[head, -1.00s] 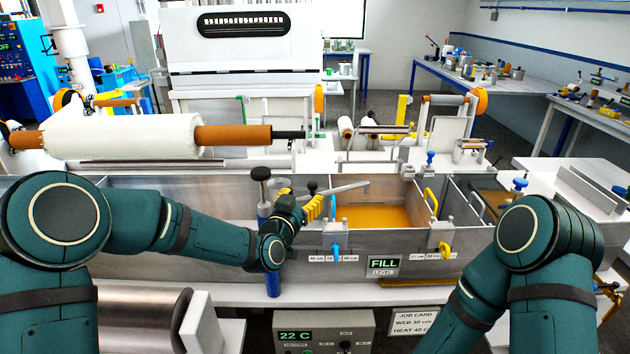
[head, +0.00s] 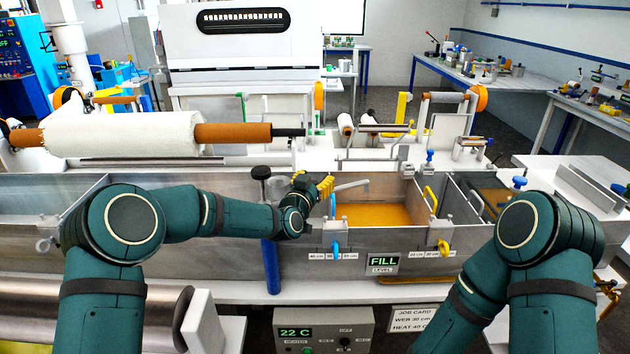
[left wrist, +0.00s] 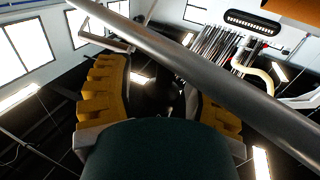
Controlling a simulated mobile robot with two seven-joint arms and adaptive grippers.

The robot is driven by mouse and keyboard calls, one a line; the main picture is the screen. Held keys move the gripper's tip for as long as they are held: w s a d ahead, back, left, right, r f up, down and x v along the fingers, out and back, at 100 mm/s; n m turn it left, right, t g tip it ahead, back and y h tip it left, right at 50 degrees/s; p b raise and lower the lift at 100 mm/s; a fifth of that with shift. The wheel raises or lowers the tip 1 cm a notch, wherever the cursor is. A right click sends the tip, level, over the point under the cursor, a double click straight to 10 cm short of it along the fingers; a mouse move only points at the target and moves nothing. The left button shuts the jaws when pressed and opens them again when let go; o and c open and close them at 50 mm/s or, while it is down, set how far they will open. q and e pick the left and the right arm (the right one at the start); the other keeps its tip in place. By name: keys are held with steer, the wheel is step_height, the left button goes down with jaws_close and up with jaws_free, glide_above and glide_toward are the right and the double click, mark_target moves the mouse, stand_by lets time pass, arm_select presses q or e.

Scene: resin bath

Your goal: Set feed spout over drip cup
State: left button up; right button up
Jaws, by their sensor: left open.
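The feed spout (head: 352,185) is a thin grey pipe with its outer end over the amber resin bath (head: 375,216). My left gripper (head: 326,184) is open at the spout's inner part and covers some of it. In the left wrist view a grey pipe (left wrist: 215,75), likely the spout, crosses diagonally past my open yellow fingers (left wrist: 160,95); I cannot tell whether they touch it. A small grey cup (head: 279,187), likely the drip cup, stands left of my gripper, partly hidden by my arm. My right gripper is out of view.
A blue post (head: 271,266) with a black-capped top (head: 261,173) stands left of the gripper. The steel tank's front wall (head: 300,262) runs below my arm. A yellow handle (head: 431,199) stands right of the bath. A white roll (head: 125,135) lies behind.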

arm_select(q)
jaws_close()
steer(key=shift+w+a+r+y, duration=0.1)
steer(key=shift+w+y, duration=0.2)
stand_by(0.4)
steer(key=w+a+n+g+y+p, duration=0.1)
steer(key=w+a+n+y+p, duration=0.1)
steer(key=a+n+y, duration=0.4)
steer(key=w+a+n+g+y+p, duration=0.2)
steer(key=w+a+n+y, duration=0.3)
steer(key=y, duration=0.7)
steer(key=shift+a+n+g, duration=0.3)
steer(key=shift+a+n, duration=0.6)
steer(key=shift+a, duration=0.2)
